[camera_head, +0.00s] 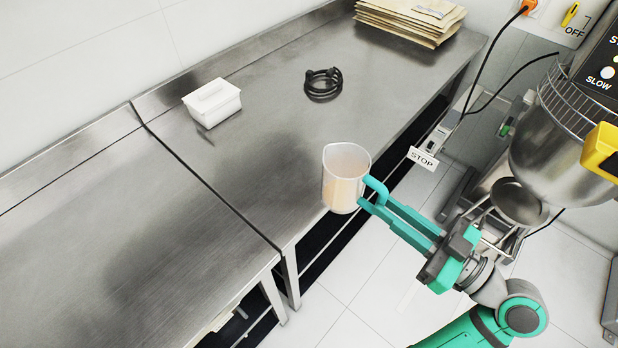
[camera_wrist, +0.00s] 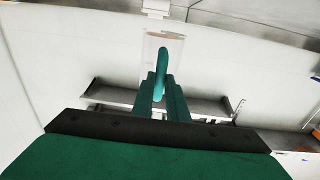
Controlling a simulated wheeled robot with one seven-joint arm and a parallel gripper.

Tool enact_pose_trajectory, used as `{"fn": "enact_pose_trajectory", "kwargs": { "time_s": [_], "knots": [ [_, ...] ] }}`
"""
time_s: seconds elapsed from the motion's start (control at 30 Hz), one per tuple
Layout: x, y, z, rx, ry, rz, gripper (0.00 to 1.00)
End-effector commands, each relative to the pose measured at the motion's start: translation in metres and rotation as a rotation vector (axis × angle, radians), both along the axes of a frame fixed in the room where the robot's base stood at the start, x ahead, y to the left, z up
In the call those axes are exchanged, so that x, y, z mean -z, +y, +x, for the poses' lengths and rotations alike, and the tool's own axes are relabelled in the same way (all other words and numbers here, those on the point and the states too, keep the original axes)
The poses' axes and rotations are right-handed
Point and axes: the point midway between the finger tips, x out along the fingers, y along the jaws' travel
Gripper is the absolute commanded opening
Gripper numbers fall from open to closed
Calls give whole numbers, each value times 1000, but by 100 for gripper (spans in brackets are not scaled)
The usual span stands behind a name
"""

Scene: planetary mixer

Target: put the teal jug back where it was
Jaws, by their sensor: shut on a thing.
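The jug (camera_head: 345,178) is a clear, pale-walled vessel with a teal handle and peach-coloured contents showing inside. It is upright, or nearly so, at the front edge of the steel worktop in the head view. Whether its base is over the top or just off the edge, and how high, I cannot tell. My gripper (camera_head: 374,197) is shut on the handle, with the arm reaching from the lower right. In the wrist view the jug (camera_wrist: 178,48) is straight ahead, its handle between the fingertips (camera_wrist: 161,88).
The steel worktop (camera_head: 230,165) is mostly bare. It carries a white lidded box (camera_head: 212,103), a coiled black cable (camera_head: 322,84) and a stack of paper sacks (camera_head: 410,18).

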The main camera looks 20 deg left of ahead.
Motion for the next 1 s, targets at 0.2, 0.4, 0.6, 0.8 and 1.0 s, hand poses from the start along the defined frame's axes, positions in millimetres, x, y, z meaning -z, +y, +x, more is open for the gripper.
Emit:
{"fn": "enact_pose_trajectory", "kwargs": {
  "time_s": [0.2,0.4,0.6,0.8,1.0],
  "knots": [
    [4,13,-3,-35,2,4,0],
    [23,46,21,-32,3,5,0],
    [45,78,43,-30,4,5,0],
    [76,100,58,-32,3,4,0],
    [88,108,64,-30,0,3,0]
  ]
}}
